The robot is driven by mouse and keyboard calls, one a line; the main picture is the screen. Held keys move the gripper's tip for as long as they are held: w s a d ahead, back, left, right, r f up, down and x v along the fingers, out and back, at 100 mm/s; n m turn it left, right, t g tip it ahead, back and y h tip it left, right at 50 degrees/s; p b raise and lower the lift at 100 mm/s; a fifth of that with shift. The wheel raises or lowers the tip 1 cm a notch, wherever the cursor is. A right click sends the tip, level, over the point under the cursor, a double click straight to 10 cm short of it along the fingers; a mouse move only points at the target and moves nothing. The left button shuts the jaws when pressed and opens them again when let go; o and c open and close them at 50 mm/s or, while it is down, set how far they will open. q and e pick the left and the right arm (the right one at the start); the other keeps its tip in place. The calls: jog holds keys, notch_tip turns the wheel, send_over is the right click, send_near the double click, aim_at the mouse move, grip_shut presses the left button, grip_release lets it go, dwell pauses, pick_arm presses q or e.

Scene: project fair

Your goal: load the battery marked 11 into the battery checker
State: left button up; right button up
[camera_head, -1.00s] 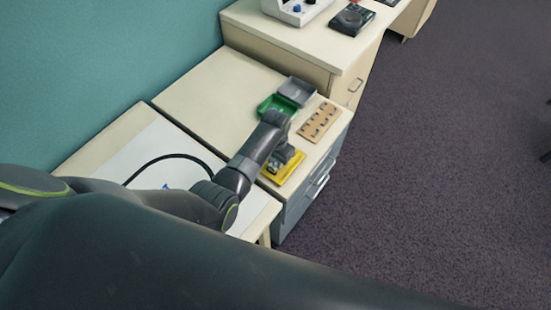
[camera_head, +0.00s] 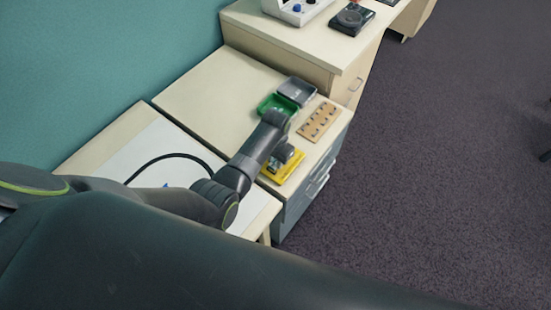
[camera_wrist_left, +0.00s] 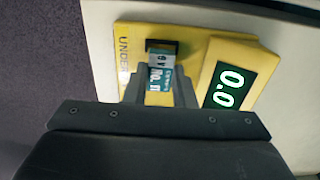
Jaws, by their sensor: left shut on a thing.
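The yellow battery checker (camera_head: 290,172) lies on the light tabletop near its front right edge, partly hidden by my left arm. In the left wrist view the checker (camera_wrist_left: 235,45) shows a green display (camera_wrist_left: 229,87) reading 0.0 and part of the word UNDER. My left gripper (camera_head: 284,158) is over the checker. In the wrist view its fingers (camera_wrist_left: 160,85) are shut on a teal and white battery (camera_wrist_left: 161,72) with a dark end and a label that seems to read No. 11. The battery overlaps the checker's face; whether it is seated cannot be told. My right gripper is not in view.
A green tray (camera_head: 278,103) and a grey tray (camera_head: 297,90) stand behind the checker. A wooden board with several small holders (camera_head: 319,122) lies to the right. A white sheet (camera_head: 150,150) with a black cable lies on the left table. A taller cabinet stands behind.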

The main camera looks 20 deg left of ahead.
pick_arm(q)
jog(key=shift+f, duration=0.3)
jog(key=shift+f, duration=0.3)
dwell(1.7)
jog(key=o, duration=1.5)
jog(key=shift+c, duration=0.2)
jog(key=shift+p, duration=0.3)
notch_tip(320, 180, up, 6)
jog(key=p, duration=0.6)
jog(key=shift+p, duration=0.3)
